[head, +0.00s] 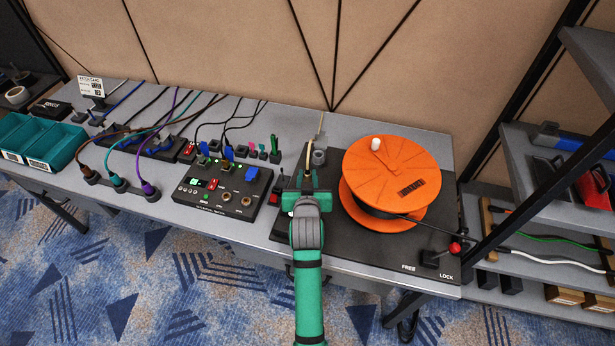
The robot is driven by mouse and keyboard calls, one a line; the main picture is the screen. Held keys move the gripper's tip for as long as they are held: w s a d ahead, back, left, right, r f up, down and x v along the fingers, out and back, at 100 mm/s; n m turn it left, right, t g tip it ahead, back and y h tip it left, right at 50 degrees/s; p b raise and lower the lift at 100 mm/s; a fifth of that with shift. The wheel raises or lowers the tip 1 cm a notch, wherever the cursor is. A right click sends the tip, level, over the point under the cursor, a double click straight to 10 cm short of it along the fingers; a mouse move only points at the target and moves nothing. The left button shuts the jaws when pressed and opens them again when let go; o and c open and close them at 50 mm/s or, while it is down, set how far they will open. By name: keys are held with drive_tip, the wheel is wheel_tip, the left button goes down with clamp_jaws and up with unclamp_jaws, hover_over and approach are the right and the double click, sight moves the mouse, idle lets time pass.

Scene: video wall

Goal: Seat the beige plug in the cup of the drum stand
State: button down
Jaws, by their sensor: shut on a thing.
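My green gripper (307,180) is over the left part of the black drum stand (355,245) and is shut on the beige plug. The plug is mostly hidden by the gripper; a beige length (309,146) shows just beyond the fingers and slants up to the right. The grey cup (319,158) of the drum stand is just beyond and slightly right of the fingertips. I cannot tell whether the plug touches the cup. The orange drum (392,178) is right of my gripper.
A black switch box (222,190) with blue and red plugs is close on the left. A red-knobbed lever (455,248) marked FREE and LOCK is at the stand's front right. Teal bins (45,140) sit far left; shelves (555,225) stand right.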

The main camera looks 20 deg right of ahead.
drive_tip(key=shift+f, duration=2.1)
idle(1.4)
drive_tip(key=c, duration=1.5)
unclamp_jaws()
drive_tip(key=shift+o, duration=0.2)
drive_tip(key=shift+s, duration=0.1)
drive_tip(key=v, duration=1)
drive_tip(key=shift+s+a+r, duration=0.1)
drive_tip(key=shift+s+r, duration=0.05)
drive_tip(key=shift+s, duration=0.15)
